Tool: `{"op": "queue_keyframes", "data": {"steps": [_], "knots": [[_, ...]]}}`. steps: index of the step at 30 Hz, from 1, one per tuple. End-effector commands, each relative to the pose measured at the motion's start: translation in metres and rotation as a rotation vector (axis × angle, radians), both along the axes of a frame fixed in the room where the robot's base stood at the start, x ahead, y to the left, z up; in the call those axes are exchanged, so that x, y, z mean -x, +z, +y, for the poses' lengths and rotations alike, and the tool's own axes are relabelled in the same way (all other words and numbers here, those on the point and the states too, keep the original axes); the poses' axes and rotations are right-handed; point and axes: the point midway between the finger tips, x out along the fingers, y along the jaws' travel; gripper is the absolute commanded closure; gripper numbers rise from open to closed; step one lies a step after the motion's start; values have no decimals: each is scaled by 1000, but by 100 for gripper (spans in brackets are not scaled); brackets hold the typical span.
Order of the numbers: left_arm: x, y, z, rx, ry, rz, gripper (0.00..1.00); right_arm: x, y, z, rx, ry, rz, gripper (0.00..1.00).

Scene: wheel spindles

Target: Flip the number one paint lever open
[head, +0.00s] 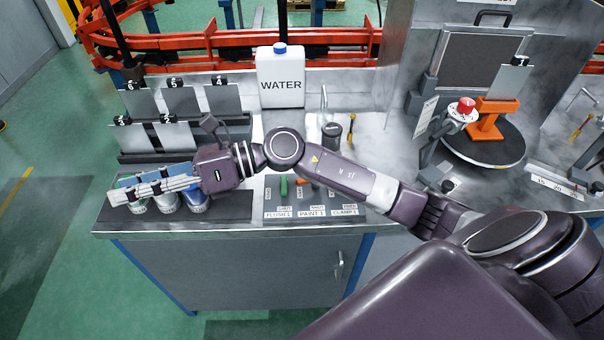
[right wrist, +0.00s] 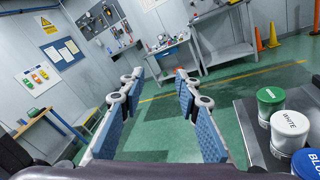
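A control panel on the bench carries the label PAINT 1 (head: 312,214) between the labels FLUSH 1 (head: 278,215) and CLAMP 1 (head: 345,211). A green lever (head: 284,186) stands above FLUSH 1. A small orange-red lever (head: 303,182) shows above PAINT 1, partly hidden by my right forearm. Any lever above CLAMP 1 is hidden by the arm. My right gripper (head: 118,194) is left of the panel, over the paint cans, pointing left. In the right wrist view its fingers (right wrist: 158,75) are spread with nothing between them. My left gripper is not in view.
Paint cans with green (right wrist: 270,95), white (right wrist: 290,124) and blue (right wrist: 307,163) lids stand beside the right gripper. A WATER jug (head: 281,82) stands behind the forearm. Grey plates in a numbered rack (head: 160,158) are at the left. A round turntable (head: 484,155) is at the right.

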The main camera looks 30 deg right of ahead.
Motion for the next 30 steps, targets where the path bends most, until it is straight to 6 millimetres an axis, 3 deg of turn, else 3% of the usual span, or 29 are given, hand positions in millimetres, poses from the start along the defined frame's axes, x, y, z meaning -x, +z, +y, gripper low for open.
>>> {"op": "queue_keyframes", "data": {"steps": [2,4,6,8,12,16,18,21,30], "knots": [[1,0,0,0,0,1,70,-1,-42,-18,265,92,-96,70],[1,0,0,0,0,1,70,-5,-80,-49,499,169,-150,70],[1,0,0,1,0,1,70,-12,-111,-94,730,233,-175,70],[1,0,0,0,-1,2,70,-18,-130,-139,917,279,-175,70],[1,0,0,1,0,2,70,-26,-145,-244,1266,351,-109,70],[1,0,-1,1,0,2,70,-23,-138,-313,1461,385,-24,70],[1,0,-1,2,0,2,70,-21,-134,-333,1518,394,9,70],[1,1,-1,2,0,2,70,-18,-133,-347,1554,403,35,70],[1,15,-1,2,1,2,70,-16,-176,-348,1558,407,41,70]]}}
